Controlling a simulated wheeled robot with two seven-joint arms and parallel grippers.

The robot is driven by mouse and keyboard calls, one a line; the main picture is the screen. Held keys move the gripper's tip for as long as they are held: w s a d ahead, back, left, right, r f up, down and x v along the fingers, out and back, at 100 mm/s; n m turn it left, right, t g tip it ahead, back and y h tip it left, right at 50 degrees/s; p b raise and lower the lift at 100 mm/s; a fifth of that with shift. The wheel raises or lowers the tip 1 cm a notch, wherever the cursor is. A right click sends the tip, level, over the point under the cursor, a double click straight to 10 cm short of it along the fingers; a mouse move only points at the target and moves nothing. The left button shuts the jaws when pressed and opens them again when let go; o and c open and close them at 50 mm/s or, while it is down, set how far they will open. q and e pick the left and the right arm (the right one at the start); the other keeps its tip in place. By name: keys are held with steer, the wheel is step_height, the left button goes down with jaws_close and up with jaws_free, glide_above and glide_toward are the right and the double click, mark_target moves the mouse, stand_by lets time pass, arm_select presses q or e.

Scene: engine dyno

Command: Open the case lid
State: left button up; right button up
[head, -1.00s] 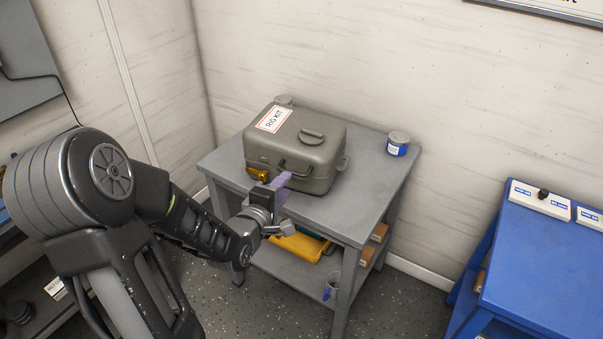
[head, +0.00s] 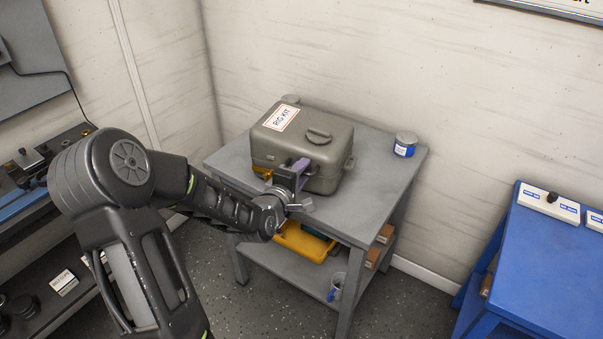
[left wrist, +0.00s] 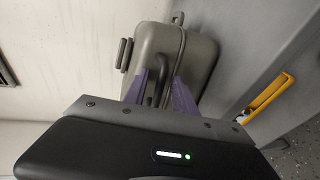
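The closed grey-green case (head: 325,160) with a RIG KIT label sits on a grey table (head: 375,195). My left gripper (head: 298,166) is at the front of the case. In the left wrist view its two purple fingers (left wrist: 161,90) are spread apart, with a dark front handle (left wrist: 157,90) of the case showing between them. Whether they touch it I cannot tell. My right gripper is out of view.
A yellow item (head: 303,241) lies on the shelf below. A blue bench (head: 520,255) stands at the right.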

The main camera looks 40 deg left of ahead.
arm_select(q)
steer(key=shift+c, duration=0.5)
jaws_close()
stand_by(0.9)
